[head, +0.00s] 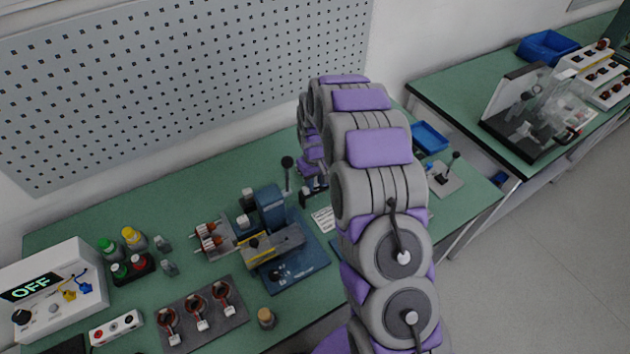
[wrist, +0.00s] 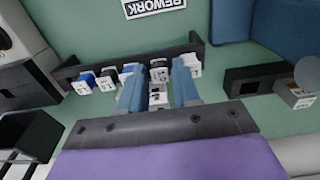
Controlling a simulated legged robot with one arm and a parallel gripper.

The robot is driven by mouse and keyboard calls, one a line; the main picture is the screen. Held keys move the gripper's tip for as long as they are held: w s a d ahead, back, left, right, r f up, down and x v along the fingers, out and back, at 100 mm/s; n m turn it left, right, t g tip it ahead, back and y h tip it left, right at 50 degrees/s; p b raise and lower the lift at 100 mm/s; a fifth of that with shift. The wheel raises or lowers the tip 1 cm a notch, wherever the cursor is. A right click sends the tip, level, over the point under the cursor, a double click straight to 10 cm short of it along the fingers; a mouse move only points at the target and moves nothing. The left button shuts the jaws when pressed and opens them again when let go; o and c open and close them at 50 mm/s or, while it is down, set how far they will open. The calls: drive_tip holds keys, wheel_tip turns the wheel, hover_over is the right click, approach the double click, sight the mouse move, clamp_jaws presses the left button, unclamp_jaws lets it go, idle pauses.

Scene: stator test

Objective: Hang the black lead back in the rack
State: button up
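My gripper (wrist: 157,75) shows in the wrist view with its two blue fingers apart at a dark rack (wrist: 195,47). A small block with a white face and a dark top (wrist: 159,70) lies between the fingers, with another pale block (wrist: 157,96) just below it. I cannot tell whether the fingers press on either, or whether one is the end of the black lead. Several white-faced plugs sit along the rack, with black (wrist: 106,74) and blue (wrist: 83,82) ones left of the fingers and a pale one (wrist: 193,64) to the right. In the head view my arm mostly hides the gripper.
A REWORK label (wrist: 154,5) lies behind the rack. A dark block with a white-faced part (wrist: 294,93) is at right. In the head view, a blue-based machine (head: 285,265), a plate with three copper parts (head: 200,318) and an OFF box (head: 50,290) stand on the green bench.

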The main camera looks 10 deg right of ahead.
drive_tip(key=shift+o, duration=0.2)
wheel_tip(320, 180, up, 17)
drive_tip(key=p, duration=0.3)
drive_tip(key=shift+r, duration=0.15)
drive_tip(key=shift+w, duration=0.1)
idle(0.8)
drive_tip(key=s+r+m, duration=0.1)
drive_tip(key=s+r, duration=0.4)
drive_tip(key=s, duration=0.5)
drive_tip(key=s+r, duration=0.4)
drive_tip(key=s, duration=0.5)
drive_tip(key=s+m+g, duration=0.1)
drive_tip(key=s+m, duration=0.1)
drive_tip(key=s, duration=2.1)
drive_tip(key=shift+s+m+g, duration=0.2)
drive_tip(key=shift+m+g, duration=0.1)
drive_tip(key=shift+g, duration=0.1)
